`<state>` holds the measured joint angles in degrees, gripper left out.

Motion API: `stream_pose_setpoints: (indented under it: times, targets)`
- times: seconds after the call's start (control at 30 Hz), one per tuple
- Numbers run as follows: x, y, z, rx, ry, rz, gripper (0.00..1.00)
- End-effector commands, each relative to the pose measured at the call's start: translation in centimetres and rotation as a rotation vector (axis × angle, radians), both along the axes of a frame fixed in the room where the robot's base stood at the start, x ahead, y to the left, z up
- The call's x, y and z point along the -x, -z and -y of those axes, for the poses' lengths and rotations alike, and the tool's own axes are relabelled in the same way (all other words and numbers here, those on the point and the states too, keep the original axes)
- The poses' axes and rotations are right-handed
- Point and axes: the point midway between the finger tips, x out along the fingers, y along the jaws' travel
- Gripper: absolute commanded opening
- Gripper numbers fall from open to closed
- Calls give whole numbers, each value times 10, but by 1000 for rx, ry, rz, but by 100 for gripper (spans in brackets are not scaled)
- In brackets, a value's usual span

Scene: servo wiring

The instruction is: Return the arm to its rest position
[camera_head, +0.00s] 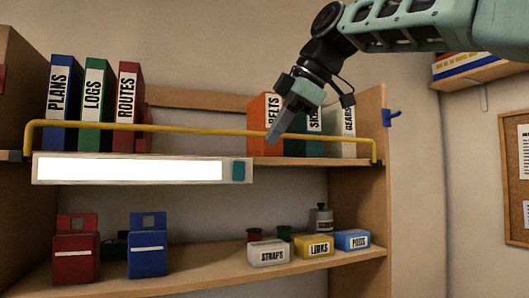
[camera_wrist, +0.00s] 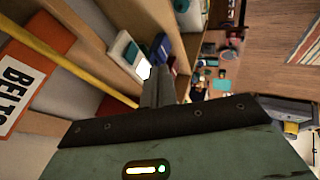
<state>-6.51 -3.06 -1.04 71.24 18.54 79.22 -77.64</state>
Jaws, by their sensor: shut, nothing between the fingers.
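My gripper (camera_head: 272,137) is in front of the upper shelf, close to the yellow rail (camera_head: 200,128) and the orange BELTS binder (camera_head: 265,118). Its fingers are shut with nothing between them. My teal arm reaches in from the upper right. In the wrist view my gripper's dark fingers (camera_wrist: 158,82) point down past the shelf edge, with the yellow rail (camera_wrist: 60,58) and the orange BELTS binder (camera_wrist: 30,75) on the left. Whether the fingers touch the rail cannot be told.
Blue, green and red binders (camera_head: 95,105) stand at the upper left. A lit white panel (camera_head: 130,169) hangs below the rail. The lower shelf holds red and blue boxes (camera_head: 148,245) and labelled small boxes (camera_head: 268,254). A blue hook (camera_head: 391,118) sticks out of the shelf's right side.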

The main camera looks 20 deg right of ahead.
Motion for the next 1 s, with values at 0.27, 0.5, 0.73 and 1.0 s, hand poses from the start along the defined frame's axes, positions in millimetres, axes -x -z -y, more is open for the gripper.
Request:
stream_pose_setpoints:
  times: [0.27,0.5,0.73,1.0]
  targets:
    - [9,-11,5,0,0,-1,0]
    - [9,-11,5,0,-1,-2,0]
    - [9,-10,5,1,0,-2,0]
    - [9,79,-37,-54,99,-169,0]
